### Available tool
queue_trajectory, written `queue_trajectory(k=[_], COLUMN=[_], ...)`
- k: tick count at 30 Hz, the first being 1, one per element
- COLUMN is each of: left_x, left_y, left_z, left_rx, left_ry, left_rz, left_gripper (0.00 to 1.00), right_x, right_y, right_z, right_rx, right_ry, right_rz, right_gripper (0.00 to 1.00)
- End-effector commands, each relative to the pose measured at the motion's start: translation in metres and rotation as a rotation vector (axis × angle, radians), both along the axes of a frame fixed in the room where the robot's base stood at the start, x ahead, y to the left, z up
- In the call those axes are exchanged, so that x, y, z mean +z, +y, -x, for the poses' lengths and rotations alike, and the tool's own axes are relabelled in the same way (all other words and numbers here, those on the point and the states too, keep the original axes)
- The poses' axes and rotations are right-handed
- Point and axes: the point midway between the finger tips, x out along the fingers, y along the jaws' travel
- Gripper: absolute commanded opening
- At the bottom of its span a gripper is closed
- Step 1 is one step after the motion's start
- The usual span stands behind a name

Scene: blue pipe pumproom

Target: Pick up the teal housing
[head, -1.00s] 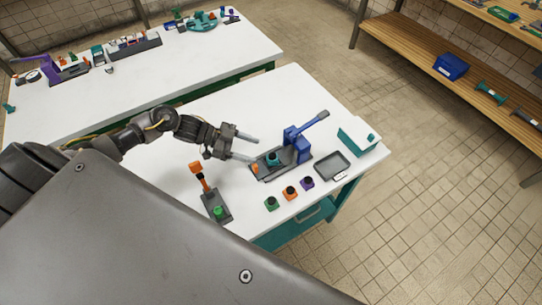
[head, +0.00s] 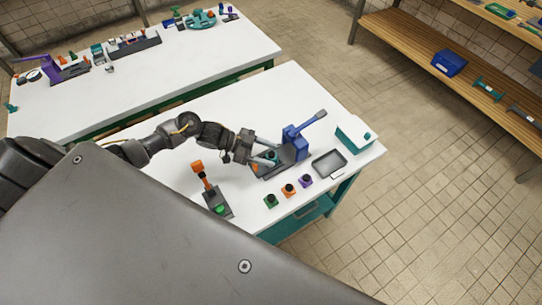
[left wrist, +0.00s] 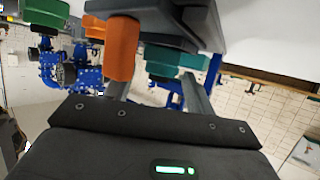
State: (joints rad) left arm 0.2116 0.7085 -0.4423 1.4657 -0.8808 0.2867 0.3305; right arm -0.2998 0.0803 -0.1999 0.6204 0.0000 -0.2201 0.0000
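The teal housing (head: 271,156) sits on the grey base (head: 291,164) of the blue lever press (head: 295,142), at the near table's right side. It also shows in the left wrist view (left wrist: 176,58), partly hidden under a dark part. My left gripper (head: 273,153) reaches in from the left with its fingers apart, one on each side of the housing. I cannot tell whether either finger touches it. An orange part (head: 255,167) is beside the housing and shows close by in the left wrist view (left wrist: 122,48). My right gripper is not in view.
A grey tray (head: 329,164) and a teal-white box (head: 354,138) stand right of the press. Green, orange and purple knobbed pieces (head: 288,191) line the front edge. An orange-handled device (head: 209,190) stands left of them. A second table (head: 150,85) lies behind.

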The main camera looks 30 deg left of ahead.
Motion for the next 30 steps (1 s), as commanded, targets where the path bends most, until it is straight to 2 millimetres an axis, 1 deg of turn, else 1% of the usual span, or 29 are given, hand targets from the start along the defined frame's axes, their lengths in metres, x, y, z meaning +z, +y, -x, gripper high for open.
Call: queue_trajectory(k=[1,9,12,18,22,26,30], left_x=[0.000,0.000,0.001,0.001,0.008,0.023,0.047], left_y=[0.000,0.000,0.000,0.000,0.001,0.001,0.001], left_z=[0.000,0.000,0.000,0.000,0.000,0.000,0.000], left_rx=[0.000,0.000,0.000,0.001,0.000,-0.001,-0.002], left_ry=[0.000,0.000,-0.001,-0.002,-0.002,-0.005,-0.007], left_rz=[0.000,0.000,0.001,0.000,0.000,0.000,-0.001], left_gripper=[0.48,0.12,0.01,0.01,0.01,0.01,0.01], right_x=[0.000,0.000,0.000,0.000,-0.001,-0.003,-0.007], right_y=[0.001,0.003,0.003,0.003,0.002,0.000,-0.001], right_z=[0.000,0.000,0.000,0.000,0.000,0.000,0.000], right_rx=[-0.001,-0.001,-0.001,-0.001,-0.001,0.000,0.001], right_ry=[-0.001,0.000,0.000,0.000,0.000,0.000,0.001], right_rz=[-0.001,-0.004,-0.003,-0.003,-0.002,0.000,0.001], right_gripper=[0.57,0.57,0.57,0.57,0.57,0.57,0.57])
